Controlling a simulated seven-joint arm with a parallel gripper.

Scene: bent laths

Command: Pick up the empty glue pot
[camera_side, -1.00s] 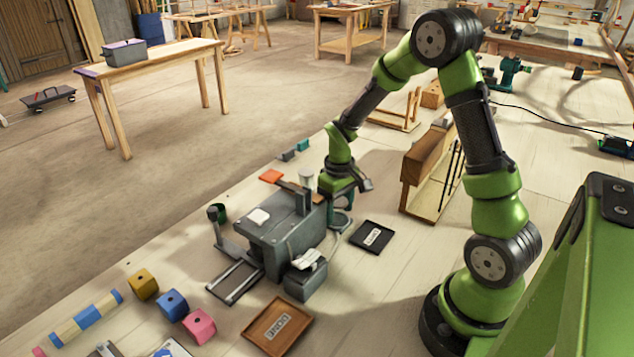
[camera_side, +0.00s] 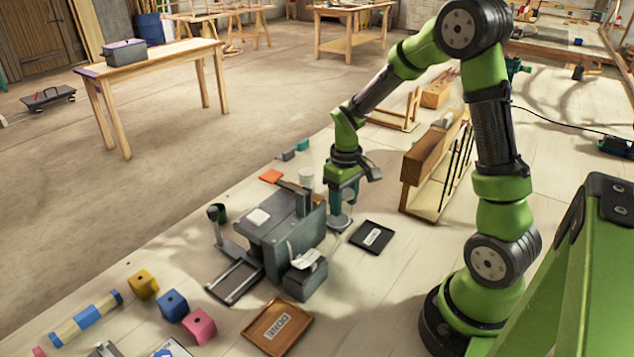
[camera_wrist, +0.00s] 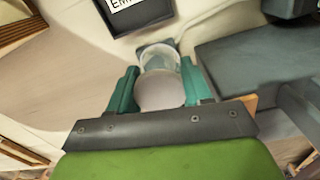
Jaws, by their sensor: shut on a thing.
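The glue pot is a clear, pale, round vessel that shows in the wrist view (camera_wrist: 160,84), between my two green fingers. My gripper (camera_wrist: 162,90) is shut on it, one finger on each side. In the side view my gripper (camera_side: 343,198) points down just right of the grey machine, with the pot (camera_side: 341,221) at its fingertips. I cannot tell whether the pot's base touches the bench. The black tray (camera_side: 372,238), with a white label partly readable as "EM" in the wrist view, lies just right of the pot.
The grey machine (camera_side: 283,238) stands close on the left. A pale cup (camera_side: 306,179) stands behind it. A brown tray labelled DONE (camera_side: 277,327) lies in front. A wooden rack (camera_side: 434,172) stands to the right. Coloured blocks (camera_side: 172,306) lie at front left.

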